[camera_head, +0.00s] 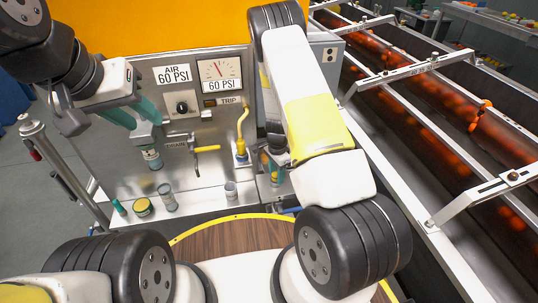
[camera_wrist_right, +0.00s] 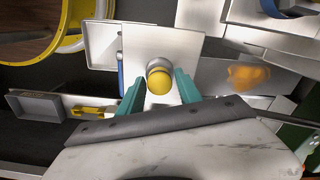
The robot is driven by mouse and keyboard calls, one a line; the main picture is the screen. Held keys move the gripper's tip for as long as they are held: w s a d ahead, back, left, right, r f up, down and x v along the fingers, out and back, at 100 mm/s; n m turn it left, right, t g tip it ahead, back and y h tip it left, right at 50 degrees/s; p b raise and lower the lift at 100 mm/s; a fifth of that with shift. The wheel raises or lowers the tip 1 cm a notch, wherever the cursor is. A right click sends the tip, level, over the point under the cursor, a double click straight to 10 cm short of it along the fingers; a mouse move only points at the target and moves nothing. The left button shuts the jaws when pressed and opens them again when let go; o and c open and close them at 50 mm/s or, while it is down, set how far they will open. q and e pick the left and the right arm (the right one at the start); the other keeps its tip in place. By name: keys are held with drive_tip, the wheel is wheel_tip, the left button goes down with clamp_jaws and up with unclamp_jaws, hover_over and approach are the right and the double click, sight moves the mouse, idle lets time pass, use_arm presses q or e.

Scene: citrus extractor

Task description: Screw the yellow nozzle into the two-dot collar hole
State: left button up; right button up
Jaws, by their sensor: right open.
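The yellow nozzle (camera_wrist_right: 159,82) shows end-on as a round yellow cap with a pale ring behind it, between the two teal fingers of my right gripper (camera_wrist_right: 159,95) in the right wrist view. The fingers are apart with a gap on each side of it. In the head view, a small yellow piece (camera_head: 274,177) shows below my right gripper (camera_head: 272,163), which my arm partly hides. My left gripper (camera_head: 148,128) is in front of the panel, its teal fingers beside a grey cylindrical fitting (camera_head: 152,158); whether it grips this is unclear.
A steel panel (camera_head: 130,165) carries a gauge (camera_head: 219,75), a knob and a yellow handle (camera_head: 207,149). A yellow lever (camera_head: 242,128) stands near my right gripper. A conveyor (camera_head: 430,110) runs along the right.

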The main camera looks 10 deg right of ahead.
sight(276, 173)
drive_tip(key=n, duration=0.6)
drive_tip(key=shift+w+n, duration=0.1)
drive_tip(key=shift+n, duration=0.3)
drive_tip(key=n, duration=0.5)
drive_tip(key=shift+a, duration=0.1)
drive_tip(key=c, duration=0.7)
drive_tip(key=m, duration=0.5)
drive_tip(key=shift+m, duration=0.4)
drive_tip(key=shift+c, duration=0.2)
drive_tip(key=o, duration=1)
drive_tip(key=shift+o, duration=0.2)
wheel_tip(276, 173, up, 12)
